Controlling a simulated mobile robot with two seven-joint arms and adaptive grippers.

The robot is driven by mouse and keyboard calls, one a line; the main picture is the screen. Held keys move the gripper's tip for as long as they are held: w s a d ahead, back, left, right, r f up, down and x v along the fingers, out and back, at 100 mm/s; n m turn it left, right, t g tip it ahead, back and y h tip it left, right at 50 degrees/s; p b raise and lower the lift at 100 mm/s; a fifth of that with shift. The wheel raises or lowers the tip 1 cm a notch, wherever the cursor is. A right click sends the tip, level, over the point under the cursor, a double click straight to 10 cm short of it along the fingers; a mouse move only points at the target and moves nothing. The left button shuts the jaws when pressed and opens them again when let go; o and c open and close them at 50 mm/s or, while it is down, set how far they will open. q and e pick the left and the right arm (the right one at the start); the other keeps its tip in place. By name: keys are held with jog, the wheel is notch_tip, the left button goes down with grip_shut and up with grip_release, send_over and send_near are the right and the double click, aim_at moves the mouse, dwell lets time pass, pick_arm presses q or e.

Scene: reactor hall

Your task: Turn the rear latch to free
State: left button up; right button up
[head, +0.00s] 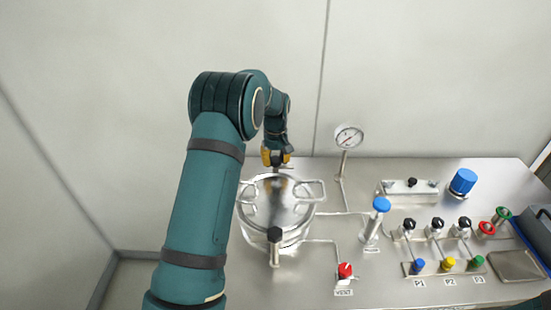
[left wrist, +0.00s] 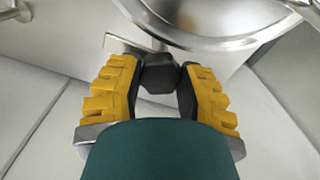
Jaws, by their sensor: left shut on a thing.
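The round steel vessel (head: 290,235) stands on the steel bench with a shiny lid (head: 290,200). The rear latch has a black knob (left wrist: 160,74), which sits between my left fingers in the left wrist view. My left gripper (head: 276,157), with yellow fingers, is at the far rim of the vessel, shut on that knob; it also shows in the left wrist view (left wrist: 159,85). A flat metal bar (left wrist: 128,46) shows beside the knob, close to the vessel's rim. In the head view my gripper hides the rear knob. A front latch with a black knob (head: 275,234) stands at the near rim.
A pressure gauge (head: 348,137) stands on a pipe right of the vessel. A blue-capped cylinder (head: 381,205) and a red vent valve (head: 345,271) are also to the right. Several valves and coloured knobs fill the bench's right side. My left arm covers the area left of the vessel.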

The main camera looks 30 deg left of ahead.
aim_at(276, 159)
dwell(0.4)
pick_arm(q)
jog(key=o, duration=1.2)
jog(key=shift+f, duration=0.1)
notch_tip(276, 159, up, 12)
jog(key=shift+r, duration=0.1)
